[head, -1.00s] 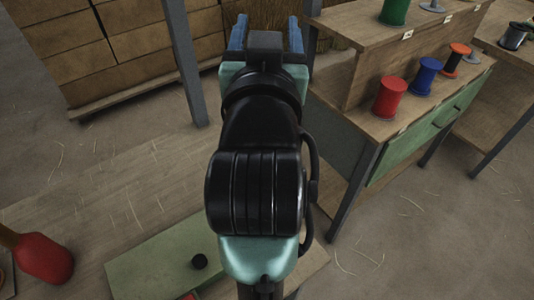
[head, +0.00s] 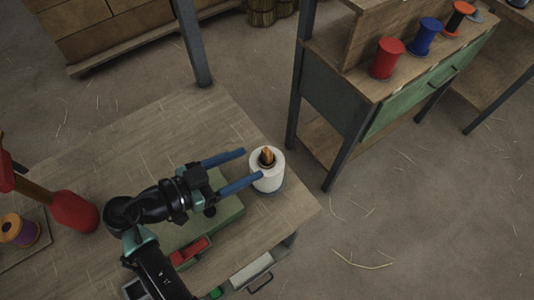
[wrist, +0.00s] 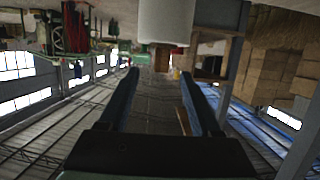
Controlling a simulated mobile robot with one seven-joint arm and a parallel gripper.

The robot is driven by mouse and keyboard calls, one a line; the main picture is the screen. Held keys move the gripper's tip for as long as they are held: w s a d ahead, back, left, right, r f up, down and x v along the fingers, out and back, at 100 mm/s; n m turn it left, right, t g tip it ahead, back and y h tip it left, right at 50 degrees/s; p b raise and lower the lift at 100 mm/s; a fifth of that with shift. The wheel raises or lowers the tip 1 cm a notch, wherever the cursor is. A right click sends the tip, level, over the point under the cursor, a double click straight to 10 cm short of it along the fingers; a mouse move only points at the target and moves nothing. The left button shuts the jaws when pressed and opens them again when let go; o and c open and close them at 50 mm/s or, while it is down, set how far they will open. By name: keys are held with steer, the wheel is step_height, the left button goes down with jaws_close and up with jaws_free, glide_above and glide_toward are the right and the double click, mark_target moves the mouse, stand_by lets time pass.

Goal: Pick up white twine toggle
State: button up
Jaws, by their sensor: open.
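A white twine spool (head: 266,178) stands upright near the right edge of the wooden workbench. Its toggle, an orange-brown peg (head: 267,156), sticks up from the spool's top centre. My gripper (head: 252,164) is open, with two blue fingers reaching rightward to the spool's left side. In the wrist view, which looks upside down, the white spool (wrist: 165,20) is at the top and the brown toggle (wrist: 162,58) points down from it. The toggle lies ahead, between the lines of my fingers (wrist: 158,72); nothing is gripped. Whether a finger touches the spool is unclear.
A green board (head: 205,222) lies under my wrist, with a red tool (head: 190,251) in front. A red bulb-shaped thing (head: 73,211) and a purple spool (head: 18,231) are at left. A shelf (head: 372,88) with red and blue spools stands behind right.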

mark_target(270, 151)
steer(key=x, duration=0.4)
steer(key=shift+w+d+p, duration=0.1)
steer(key=shift+d+p, duration=0.1)
steer(key=shift+p, duration=0.1)
steer(key=x, duration=0.1)
steer(key=p+x, duration=0.1)
steer(key=x, duration=0.2)
steer(key=shift+w+d+r+p, duration=0.1)
steer(key=shift+w+r+p, duration=0.15)
steer(key=shift+r+p, duration=0.1)
steer(key=shift+w+d+f, duration=0.3)
steer(key=shift+d, duration=0.05)
jaws_close()
